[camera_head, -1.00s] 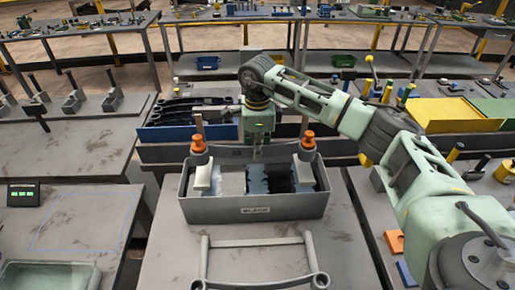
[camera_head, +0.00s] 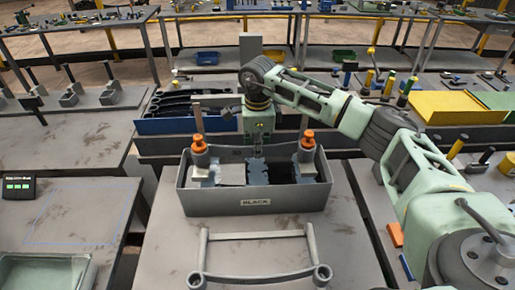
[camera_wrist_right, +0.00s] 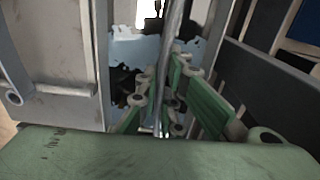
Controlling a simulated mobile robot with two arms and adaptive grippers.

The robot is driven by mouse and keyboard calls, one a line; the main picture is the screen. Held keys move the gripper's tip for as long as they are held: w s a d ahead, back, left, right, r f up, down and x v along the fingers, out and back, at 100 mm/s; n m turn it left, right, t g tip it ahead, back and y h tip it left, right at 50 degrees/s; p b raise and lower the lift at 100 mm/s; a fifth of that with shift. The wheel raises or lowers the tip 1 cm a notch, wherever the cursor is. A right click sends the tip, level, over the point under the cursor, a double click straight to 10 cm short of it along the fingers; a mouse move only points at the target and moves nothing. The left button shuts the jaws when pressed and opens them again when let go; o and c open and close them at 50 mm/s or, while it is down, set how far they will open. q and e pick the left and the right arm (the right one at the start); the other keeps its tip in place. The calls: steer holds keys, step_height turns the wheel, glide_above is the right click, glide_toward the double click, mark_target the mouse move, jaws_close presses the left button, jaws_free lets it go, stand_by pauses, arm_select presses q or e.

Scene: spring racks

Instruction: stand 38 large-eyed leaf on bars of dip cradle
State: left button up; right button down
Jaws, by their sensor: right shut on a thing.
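My right gripper (camera_head: 258,152) reaches down over a grey tank (camera_head: 222,204) marked BLACK. It is shut on a thin grey bar, the leaf (camera_wrist_right: 171,62), which runs lengthwise between the fingers in the right wrist view. Its number cannot be read there, and its ends are not clear. Two orange-topped posts (camera_head: 199,144) (camera_head: 307,139) stand at the tank's ends. A grey frame (camera_head: 258,235) lies on the bench in front, with a straight rail and a curved bar ending in round eyes. Which of these is the dip cradle I cannot tell. My left gripper is not in view.
Dark curved leaves (camera_head: 192,103) lie behind a blue-fronted rack (camera_head: 187,126) at back left. A yellow bin (camera_head: 455,109) and several upright posts stand at right. The left bench (camera_head: 75,222) has a green-lit box (camera_head: 18,187) and a tray (camera_head: 45,272).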

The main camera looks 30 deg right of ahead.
steer(key=shift+w+r, duration=0.1)
steer(key=shift+r, duration=0.05)
steer(key=shift+f+b, duration=0.35)
steer(key=c, duration=1.8)
jaws_free()
steer(key=shift+s+a, duration=0.1)
steer(key=shift+s, duration=0.1)
steer(key=shift+c, duration=0.2)
steer(key=shift+o, duration=0.6)
steer(key=shift+f, duration=0.3)
steer(key=o, duration=0.4)
steer(key=shift+r, duration=0.1)
steer(key=shift+c, duration=0.2)
steer(key=shift+r, duration=0.1)
steer(key=shift+r+p, duration=1.95)
steer(key=shift+r, duration=1.55)
